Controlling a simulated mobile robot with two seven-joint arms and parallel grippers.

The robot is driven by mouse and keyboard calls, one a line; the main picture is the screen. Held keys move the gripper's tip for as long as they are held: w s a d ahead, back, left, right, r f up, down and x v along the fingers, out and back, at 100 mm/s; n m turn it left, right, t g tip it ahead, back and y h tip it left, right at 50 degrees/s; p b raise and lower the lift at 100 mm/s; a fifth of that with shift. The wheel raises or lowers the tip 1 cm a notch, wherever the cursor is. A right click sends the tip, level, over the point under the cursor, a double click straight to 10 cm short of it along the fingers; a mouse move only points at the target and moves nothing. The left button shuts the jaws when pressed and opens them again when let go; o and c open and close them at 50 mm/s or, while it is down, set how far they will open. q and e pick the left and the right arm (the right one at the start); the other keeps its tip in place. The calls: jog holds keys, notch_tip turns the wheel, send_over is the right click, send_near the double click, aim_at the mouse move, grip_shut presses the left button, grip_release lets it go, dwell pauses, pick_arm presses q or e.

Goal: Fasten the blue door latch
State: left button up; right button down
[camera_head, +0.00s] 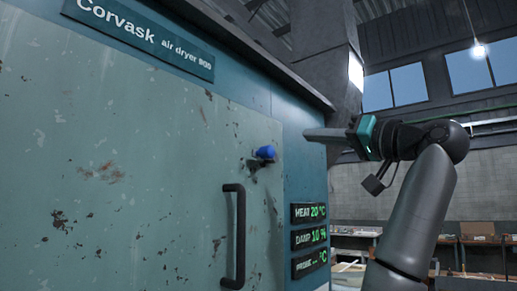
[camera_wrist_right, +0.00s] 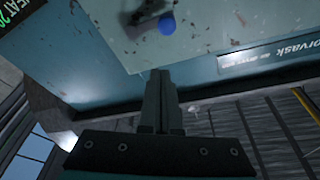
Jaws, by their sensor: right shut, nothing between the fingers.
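The blue door latch (camera_head: 265,153) is a small blue knob near the right edge of the cabinet's worn pale green door (camera_head: 120,150), above the black handle (camera_head: 235,235). In the right wrist view the latch (camera_wrist_right: 167,25) shows as a round blue spot at the top, beyond the fingertips. My right gripper (camera_head: 310,134) is shut and empty, to the right of the latch and apart from it, by the cabinet's right side. Its closed fingers also show in the wrist view (camera_wrist_right: 158,78). My left gripper is not in view.
The teal dryer cabinet (camera_head: 297,165) fills the left and middle. Display panels (camera_head: 309,238) sit on its frame right of the handle. A sign (camera_head: 145,36) is at the top. Workbenches (camera_head: 480,240) stand far behind at right. The space before the door looks clear.

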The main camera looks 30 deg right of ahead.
notch_tip(320, 180, up, 4)
jog(key=p, duration=0.5)
send_over(271, 154)
jog(key=d, duration=0.3)
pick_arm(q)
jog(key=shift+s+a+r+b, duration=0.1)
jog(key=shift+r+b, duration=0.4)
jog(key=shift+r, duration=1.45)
pick_arm(e)
jog(key=shift+s+a+f, duration=0.1)
jog(key=shift+a+f, duration=0.1)
jog(key=shift+f, duration=0.45)
jog(key=shift+s+a+f, duration=0.1)
jog(key=shift+a+f, duration=0.1)
jog(key=shift+f, duration=0.45)
jog(key=shift+s+a+f, duration=0.1)
jog(key=shift+a+f, duration=0.1)
jog(key=shift+f, duration=0.45)
pick_arm(q)
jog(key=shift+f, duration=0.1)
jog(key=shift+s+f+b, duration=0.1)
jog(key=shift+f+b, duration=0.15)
jog(key=shift+b, duration=0.1)
pick_arm(e)
jog(key=shift+f+n, duration=0.2)
jog(key=shift+n, duration=0.3)
